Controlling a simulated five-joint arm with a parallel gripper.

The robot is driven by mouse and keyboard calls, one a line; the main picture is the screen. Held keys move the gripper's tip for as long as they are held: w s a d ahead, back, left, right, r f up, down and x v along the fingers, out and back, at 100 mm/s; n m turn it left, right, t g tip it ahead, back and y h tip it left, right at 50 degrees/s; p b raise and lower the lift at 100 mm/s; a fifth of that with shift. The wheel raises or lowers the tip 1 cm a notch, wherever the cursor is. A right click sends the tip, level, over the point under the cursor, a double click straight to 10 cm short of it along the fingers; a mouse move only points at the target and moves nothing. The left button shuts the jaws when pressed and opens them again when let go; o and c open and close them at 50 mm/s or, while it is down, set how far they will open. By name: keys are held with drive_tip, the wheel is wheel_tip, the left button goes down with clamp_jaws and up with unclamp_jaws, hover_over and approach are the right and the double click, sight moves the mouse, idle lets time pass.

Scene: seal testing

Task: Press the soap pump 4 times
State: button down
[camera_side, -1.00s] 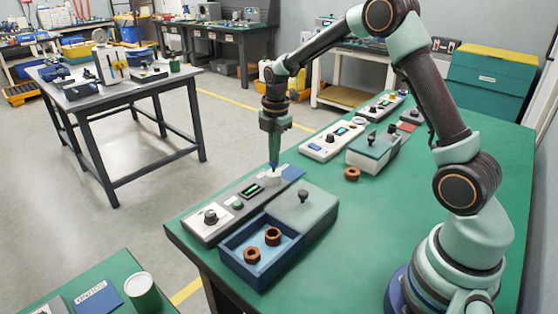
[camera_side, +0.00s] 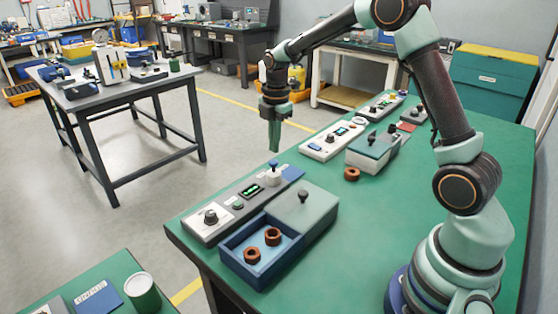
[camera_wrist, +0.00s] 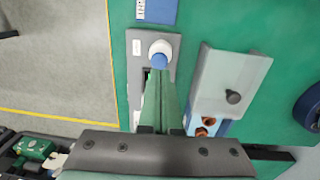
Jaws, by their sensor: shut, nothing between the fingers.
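The soap pump (camera_side: 273,173) is a small white body with a blue top, upright at the far end of a grey panel (camera_side: 228,221) on the green table. The pump (camera_wrist: 159,54) also shows in the wrist view, just beyond my fingertips. My gripper (camera_side: 275,148) is shut and empty, pointing down above the pump with a small gap between its tips and the blue top. In the wrist view my gripper (camera_wrist: 160,130) covers part of the panel.
A blue box (camera_side: 262,250) with two brown rings and a sliding grey-green lid (camera_side: 302,208) stands beside the panel. A brown ring (camera_side: 351,174), a lidded box (camera_side: 374,150) and a white panel (camera_side: 333,140) lie farther back.

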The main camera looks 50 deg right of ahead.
sight(275, 163)
wheel_tip(275, 163, up, 9)
drive_tip(key=shift+s, duration=0.2)
drive_tip(key=shift+a, duration=0.1)
idle(2.7)
drive_tip(key=s+a+r+m+t, duration=0.3)
drive_tip(key=s+a+r+m, duration=0.25)
drive_tip(key=s+m, duration=0.35)
drive_tip(key=s+a+f+m+t, duration=0.2)
drive_tip(key=s+m, duration=0.7)
drive_tip(key=shift+s+a+f, duration=0.3)
drive_tip(key=shift+s+a, duration=0.05)
drive_tip(key=shift+a, duration=0.05)
drive_tip(key=shift+r, duration=0.1)
